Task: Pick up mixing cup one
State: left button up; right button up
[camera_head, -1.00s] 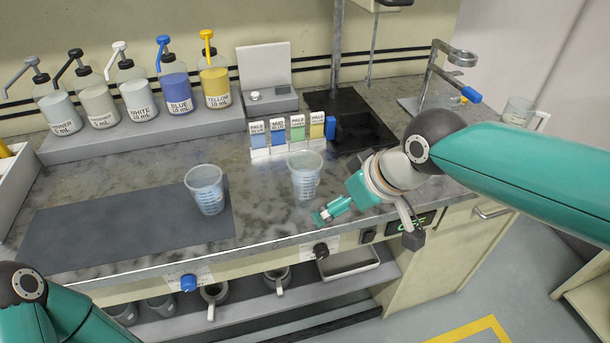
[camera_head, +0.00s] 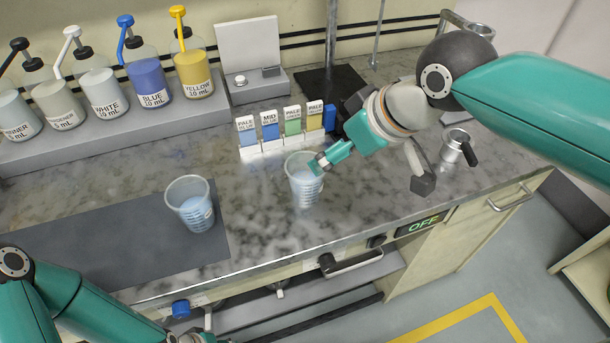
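Two clear graduated cups with pale blue contents stand upright on the counter. No label tells me which is mixing cup one. One cup (camera_head: 190,207) is on the dark mat at the left. The other cup (camera_head: 303,188) is on bare stone in the middle. My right gripper (camera_head: 316,166) reaches in from the right, its tip overlapping this cup's right rim in the view. I cannot tell whether it touches the cup or how far the fingers are apart. My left arm enters at the lower left; its gripper is not clearly visible.
Several pump bottles, including blue (camera_head: 147,79) and yellow (camera_head: 191,68), stand on a grey ledge behind. A rack of colour cards (camera_head: 270,128) is just behind the middle cup. A metal pot (camera_head: 457,147) with a black handle stands right. Counter between the cups is clear.

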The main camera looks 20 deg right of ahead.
send_near(308, 172)
jog(key=a+f, duration=0.1)
jog(key=w+a+f, duration=0.1)
jog(key=f, duration=0.1)
jog(key=a+f, duration=0.1)
jog(key=shift+w+a+f, duration=0.2)
jog(key=shift+w, duration=0.05)
jog(key=c, duration=1.1)
jog(key=shift+c, duration=0.2)
